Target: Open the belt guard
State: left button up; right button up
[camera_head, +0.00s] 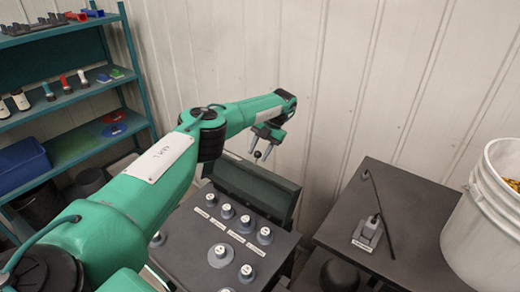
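A dark green, flap-like panel (250,187), which looks like the belt guard, stands tilted at the back of the dark machine top. A small black ball knob (258,155) shows just above its upper edge. My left gripper (262,149) is above the panel at the knob, with its two grey fingers pointing down and apart. The knob shows between or just behind the fingertips; I cannot tell whether they touch it. My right gripper is not in view.
The machine top (190,243) carries several labelled grey knobs. To the right, a dark table (425,212) holds a small grey device with a rod (368,232) and a white bucket (490,225). A teal shelf (75,97) stands at left. A ribbed wall is close behind.

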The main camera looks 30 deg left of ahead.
pick_arm(q)
jog(key=shift+o, duration=0.5)
jog(key=shift+w+r, duration=0.1)
jog(key=b+v, duration=0.6)
jog(key=v, duration=0.1)
jog(key=shift+r+b, duration=0.15)
jog(key=shift+b, duration=0.25)
jog(key=shift+w, duration=0.1)
